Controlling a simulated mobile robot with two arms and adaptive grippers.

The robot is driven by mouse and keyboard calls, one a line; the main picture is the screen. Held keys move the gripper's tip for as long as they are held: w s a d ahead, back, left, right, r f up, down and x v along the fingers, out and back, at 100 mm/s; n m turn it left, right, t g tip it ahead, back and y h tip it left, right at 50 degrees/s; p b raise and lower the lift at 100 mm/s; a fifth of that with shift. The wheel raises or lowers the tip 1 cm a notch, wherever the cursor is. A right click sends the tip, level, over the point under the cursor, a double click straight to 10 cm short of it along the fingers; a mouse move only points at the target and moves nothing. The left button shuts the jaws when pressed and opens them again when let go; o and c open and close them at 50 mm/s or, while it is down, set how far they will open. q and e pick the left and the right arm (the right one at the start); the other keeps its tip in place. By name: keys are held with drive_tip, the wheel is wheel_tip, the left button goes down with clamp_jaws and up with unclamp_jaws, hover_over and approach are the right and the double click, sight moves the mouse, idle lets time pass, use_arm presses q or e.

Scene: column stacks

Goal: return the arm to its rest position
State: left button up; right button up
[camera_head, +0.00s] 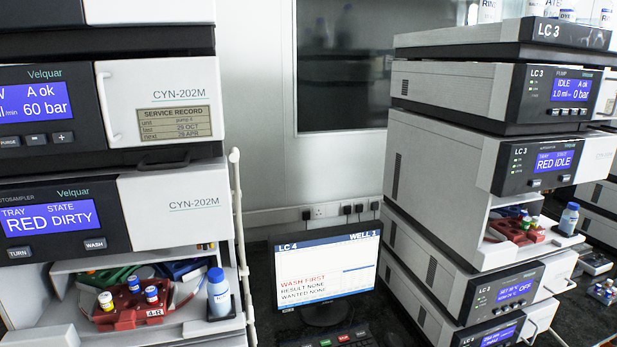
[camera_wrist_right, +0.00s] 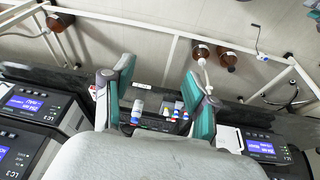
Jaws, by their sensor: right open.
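My right gripper (camera_wrist_right: 160,88) shows only in the right wrist view. Its two teal-padded fingers are spread wide apart, with nothing held between them. Beyond the gap, a small white bottle with a blue label (camera_wrist_right: 137,112) and several small coloured vials (camera_wrist_right: 176,110) are seen at a distance, apart from the fingers. Neither of my arms shows in the head view. My left gripper is in neither view.
In the head view, instrument stacks stand left (camera_head: 169,207) and right (camera_head: 440,170), with a monitor (camera_head: 326,272) between them. White rails (camera_wrist_right: 130,22) cross the wrist view.

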wheel_tip(320, 180, down, 31)
drive_tip(key=s+g+b, duration=0.1)
drive_tip(key=s+b, duration=0.1)
drive_tip(key=b, duration=0.2)
drive_tip(key=s+d+f+g+b, duration=0.1)
drive_tip(key=s+d+f+b, duration=0.2)
drive_tip(key=s+f, duration=1.3)
wheel_tip(320, 180, down, 3)
drive_tip(key=shift+r+g, duration=0.15)
drive_tip(key=shift+g, duration=0.15)
